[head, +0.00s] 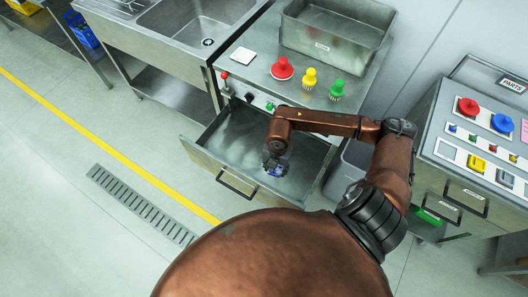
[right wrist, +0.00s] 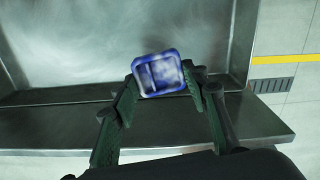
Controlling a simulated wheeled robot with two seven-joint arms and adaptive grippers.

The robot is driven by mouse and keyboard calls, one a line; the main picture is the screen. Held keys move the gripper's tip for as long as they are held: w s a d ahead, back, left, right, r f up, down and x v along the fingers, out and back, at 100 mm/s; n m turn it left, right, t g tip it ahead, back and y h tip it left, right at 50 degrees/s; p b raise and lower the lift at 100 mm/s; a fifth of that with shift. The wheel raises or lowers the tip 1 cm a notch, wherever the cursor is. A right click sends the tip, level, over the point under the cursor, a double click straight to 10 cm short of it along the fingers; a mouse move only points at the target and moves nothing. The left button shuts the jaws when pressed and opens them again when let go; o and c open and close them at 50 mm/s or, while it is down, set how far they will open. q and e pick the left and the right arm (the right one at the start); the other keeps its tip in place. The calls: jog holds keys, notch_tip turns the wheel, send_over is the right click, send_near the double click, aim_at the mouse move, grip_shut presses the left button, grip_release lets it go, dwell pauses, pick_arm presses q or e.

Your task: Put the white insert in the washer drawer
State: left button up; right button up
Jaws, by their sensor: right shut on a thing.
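The washer drawer (head: 228,150) is pulled open in the head view, a wide steel tray with a dark handle on its front. My right gripper (head: 275,168) hangs over the drawer's interior towards its front. It is shut on a small blue, rounded-square block with pale patches (right wrist: 158,74), held between the fingertips in the right wrist view. The block appears above the drawer floor, but its exact height is unclear. A flat white square (head: 243,56) lies on the counter behind the drawer; it is the only plainly white piece I see. My left gripper is out of view.
Red (head: 282,69), yellow (head: 309,78) and green (head: 337,89) brush-like pieces stand on the counter, before a steel bin (head: 335,38). A sink (head: 195,25) is at left, a button panel (head: 485,140) at right. The drawer's visible floor looks clear.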

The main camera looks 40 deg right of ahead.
jog(key=shift+s+d+f+m, duration=0.15)
jog(key=shift+d+f+m, duration=0.1)
jog(key=shift+f+m, duration=0.5)
jog(key=w+f+b, duration=0.3)
jog(key=w+f, duration=0.1)
jog(key=w, duration=0.4)
jog(key=b, duration=0.2)
send_over(258, 162)
jog(key=shift+m, duration=0.35)
jog(key=f, duration=0.4)
jog(key=shift+s+f, duration=0.3)
jog(key=shift+w+f, duration=0.3)
jog(key=shift+f, duration=0.1)
notch_tip(258, 162, down, 3)
jog(key=shift+w+f+b, duration=0.1)
jog(key=shift+f+b, duration=0.1)
jog(key=shift+b, duration=0.4)
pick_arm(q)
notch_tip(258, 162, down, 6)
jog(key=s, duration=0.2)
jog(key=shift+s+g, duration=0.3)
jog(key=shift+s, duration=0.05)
pick_arm(e)
jog(key=shift+r, duration=0.15)
jog(key=o, duration=1.1)
jog(key=shift+f, duration=0.2)
